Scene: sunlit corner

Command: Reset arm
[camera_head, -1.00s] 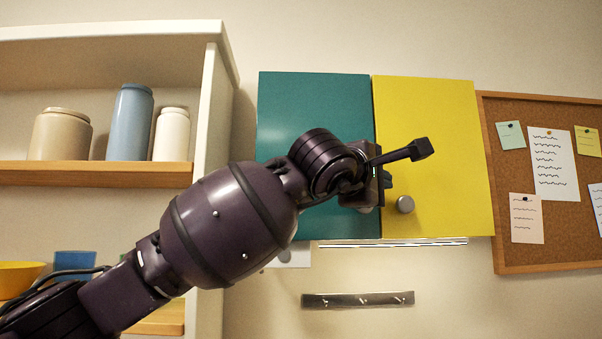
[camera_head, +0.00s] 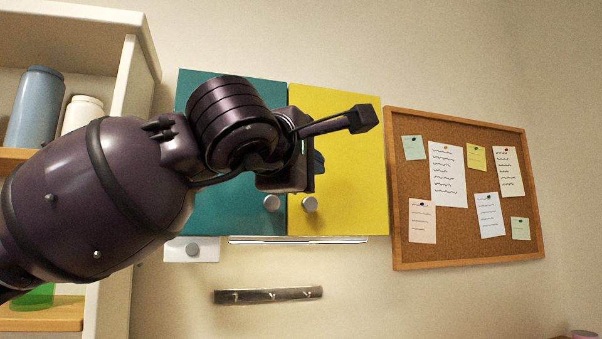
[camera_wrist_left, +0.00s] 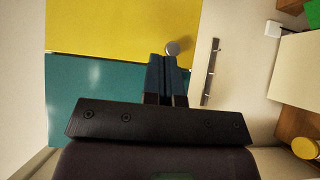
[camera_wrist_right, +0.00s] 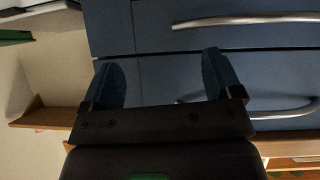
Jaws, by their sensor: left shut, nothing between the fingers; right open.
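My left arm comes in from the left in the head view. Its gripper (camera_head: 318,162) is in front of the wall cabinet, which has a teal door (camera_head: 232,215) and a yellow door (camera_head: 350,200). Both doors look shut, each with a round knob low near the seam. In the left wrist view the gripper's fingers (camera_wrist_left: 166,75) are together and empty, close to a knob (camera_wrist_left: 172,47); I cannot tell if they touch it. My right gripper is out of the head view. In the right wrist view its fingers (camera_wrist_right: 165,75) are apart and empty, before blue drawers (camera_wrist_right: 160,40) with metal bar handles.
A cork board (camera_head: 455,230) with pinned notes hangs right of the cabinet. A hook rail (camera_head: 268,295) is on the wall below. An open shelf (camera_head: 135,90) with a blue jar (camera_head: 37,110) and a white jar (camera_head: 80,112) stands at the left.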

